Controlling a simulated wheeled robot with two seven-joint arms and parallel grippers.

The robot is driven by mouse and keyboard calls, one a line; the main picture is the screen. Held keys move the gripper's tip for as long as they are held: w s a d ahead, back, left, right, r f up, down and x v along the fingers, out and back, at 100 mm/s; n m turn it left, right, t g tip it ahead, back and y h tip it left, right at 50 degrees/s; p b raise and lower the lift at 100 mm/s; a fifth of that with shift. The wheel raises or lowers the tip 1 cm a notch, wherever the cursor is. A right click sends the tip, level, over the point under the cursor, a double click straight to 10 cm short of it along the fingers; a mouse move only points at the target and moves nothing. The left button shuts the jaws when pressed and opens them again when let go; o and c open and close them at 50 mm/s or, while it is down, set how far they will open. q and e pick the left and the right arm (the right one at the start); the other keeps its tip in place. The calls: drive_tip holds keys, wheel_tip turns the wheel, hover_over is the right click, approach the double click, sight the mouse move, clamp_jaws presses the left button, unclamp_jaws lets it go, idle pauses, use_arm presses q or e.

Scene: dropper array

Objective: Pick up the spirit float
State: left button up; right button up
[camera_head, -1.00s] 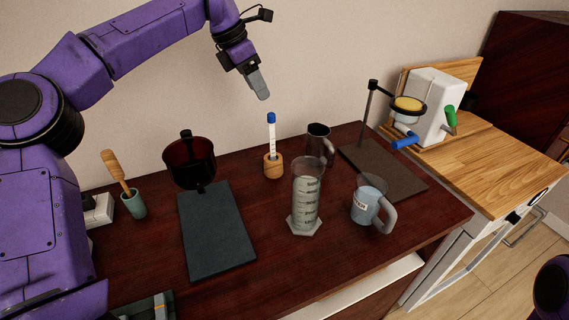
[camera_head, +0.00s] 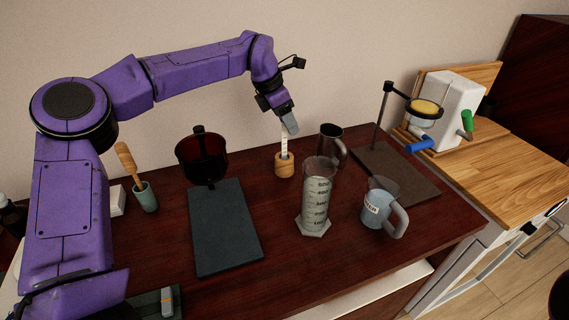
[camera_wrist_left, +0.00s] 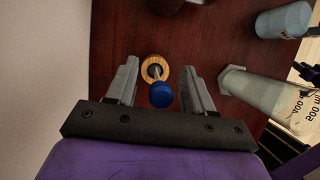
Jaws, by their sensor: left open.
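The spirit float is a thin white stem (camera_head: 284,145) standing upright in a round wooden holder (camera_head: 285,167) at the back of the table. In the head view its blue top is hidden behind my left gripper (camera_head: 289,122). In the left wrist view the blue top (camera_wrist_left: 161,95) lies between the two open fingers of my left gripper (camera_wrist_left: 160,85), apart from both. The wooden holder (camera_wrist_left: 155,68) shows beneath it. My right gripper is not in view.
A measuring cylinder (camera_head: 316,195) and a jug of pale liquid (camera_head: 377,203) stand right of the holder. A dark metal jug (camera_head: 330,143) is close behind. A dark red pot (camera_head: 202,158) and a dark slab (camera_head: 225,228) lie to the left.

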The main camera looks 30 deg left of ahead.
use_arm(q)
drive_tip(key=c, duration=0.8)
drive_tip(key=shift+r, duration=0.15)
